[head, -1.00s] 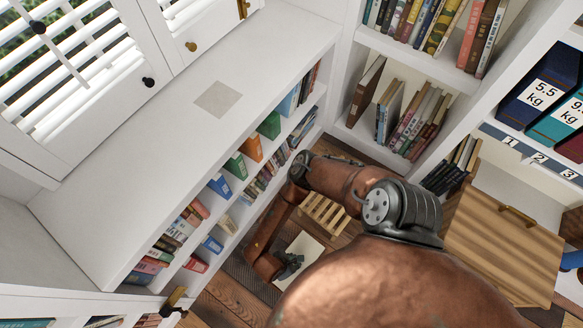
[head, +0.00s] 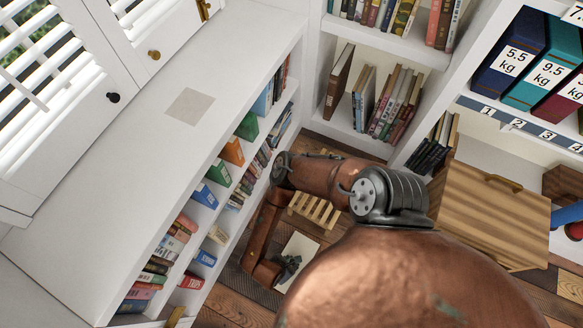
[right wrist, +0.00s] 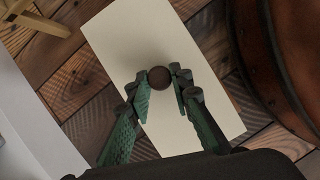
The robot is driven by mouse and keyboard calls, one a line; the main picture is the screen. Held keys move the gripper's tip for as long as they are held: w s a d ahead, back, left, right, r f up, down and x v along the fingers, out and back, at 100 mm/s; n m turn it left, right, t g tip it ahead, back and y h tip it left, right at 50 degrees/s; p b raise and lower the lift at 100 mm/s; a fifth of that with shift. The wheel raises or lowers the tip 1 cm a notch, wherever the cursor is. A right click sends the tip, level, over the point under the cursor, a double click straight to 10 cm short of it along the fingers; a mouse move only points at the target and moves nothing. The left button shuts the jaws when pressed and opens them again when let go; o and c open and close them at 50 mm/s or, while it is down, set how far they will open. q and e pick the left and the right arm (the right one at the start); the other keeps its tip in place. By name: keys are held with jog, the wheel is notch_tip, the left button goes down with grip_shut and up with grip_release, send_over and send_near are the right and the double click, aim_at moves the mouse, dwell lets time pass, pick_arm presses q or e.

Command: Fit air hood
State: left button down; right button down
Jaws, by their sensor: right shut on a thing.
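A flat white rectangular panel with a round dark-brown knob (right wrist: 159,77) fills the middle of the right wrist view (right wrist: 115,40). I take this panel to be the air hood. My right gripper (right wrist: 163,88) has its two green-padded fingers closed in on either side of the knob. In the head view the panel (head: 301,246) shows low beside the bookshelf, with my right gripper (head: 287,267) at it. I cannot tell how far it is above the plank floor. A pale grey square (head: 190,106) lies on the white cabinet top. My left gripper is out of view.
The white bookshelf (head: 150,235) with books and coloured binders runs along the left of my arm. A slatted wooden stand (head: 315,209) is behind the panel. A wooden box (head: 490,215) and weight-labelled binders (head: 540,75) are to the right. The cabinet top is otherwise clear.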

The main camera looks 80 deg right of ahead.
jog(key=c, duration=1.7)
grip_release()
jog(key=shift+o, duration=0.2)
jog(key=v, duration=1.2)
